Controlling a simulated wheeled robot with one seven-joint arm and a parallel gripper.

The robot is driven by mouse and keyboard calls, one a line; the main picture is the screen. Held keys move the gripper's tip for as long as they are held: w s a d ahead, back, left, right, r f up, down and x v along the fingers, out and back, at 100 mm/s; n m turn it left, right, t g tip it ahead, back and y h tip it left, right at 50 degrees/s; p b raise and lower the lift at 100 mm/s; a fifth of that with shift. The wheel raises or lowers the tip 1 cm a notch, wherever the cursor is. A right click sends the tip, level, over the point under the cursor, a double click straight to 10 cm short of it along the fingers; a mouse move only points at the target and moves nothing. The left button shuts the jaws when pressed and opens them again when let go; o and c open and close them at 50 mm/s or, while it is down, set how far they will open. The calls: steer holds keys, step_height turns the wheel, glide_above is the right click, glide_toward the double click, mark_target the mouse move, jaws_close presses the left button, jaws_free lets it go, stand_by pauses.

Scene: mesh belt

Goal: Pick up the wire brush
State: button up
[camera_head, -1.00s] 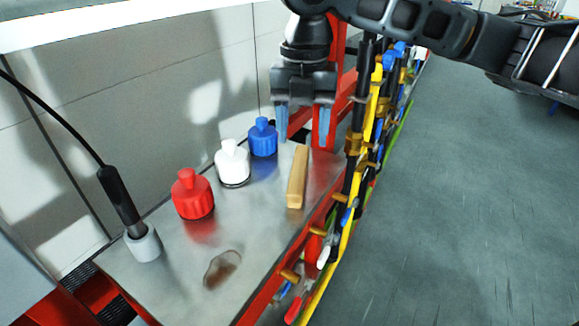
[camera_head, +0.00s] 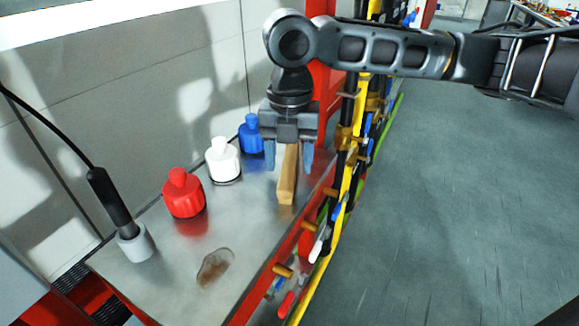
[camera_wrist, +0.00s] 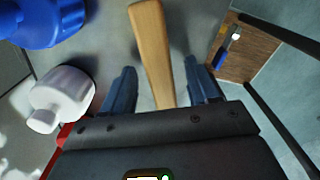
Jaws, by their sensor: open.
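The wire brush (camera_head: 287,185) lies on the metal tabletop near its right edge, and only its plain wooden handle or back shows; I cannot see bristles. My gripper (camera_head: 288,160) is open above its far end, pointing down. In the wrist view, the brush (camera_wrist: 152,50) runs between the two blue fingers of my gripper (camera_wrist: 160,92), with a gap on each side. The far end of the brush is partly hidden behind my gripper in the head view.
Blue (camera_head: 250,135), white (camera_head: 222,160) and red (camera_head: 184,194) bottles stand left of the brush. A black-handled tool (camera_head: 112,205) sits in a grey holder. A brown stain (camera_head: 214,267) marks the tabletop (camera_head: 180,255). Hoses and tools hang along the right side.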

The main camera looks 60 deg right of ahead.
steer(key=shift+f, duration=0.2)
steer(key=shift+c, duration=0.2)
jaws_close()
stand_by(0.6)
